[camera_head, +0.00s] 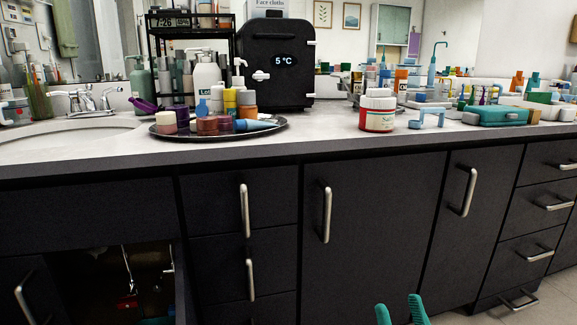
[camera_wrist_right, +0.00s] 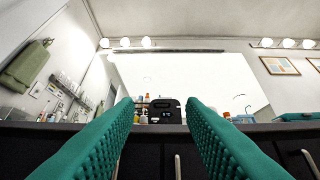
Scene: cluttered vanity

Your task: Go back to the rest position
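My right gripper (camera_head: 399,309) shows at the bottom of the head view, in front of the dark cabinet doors and below the countertop. Its two teal fingers stand apart with nothing between them. In the right wrist view the fingers (camera_wrist_right: 159,106) are also spread wide and empty, pointing toward the vanity.
The countertop (camera_head: 330,143) holds a round tray (camera_head: 270,128) of bottles and jars, a black mini fridge (camera_head: 279,75), a red-and-white jar (camera_head: 377,113) and a teal case (camera_head: 495,115). An open compartment (camera_head: 90,280) is at lower left. Handles (camera_head: 327,215) stick out from the cabinet fronts.

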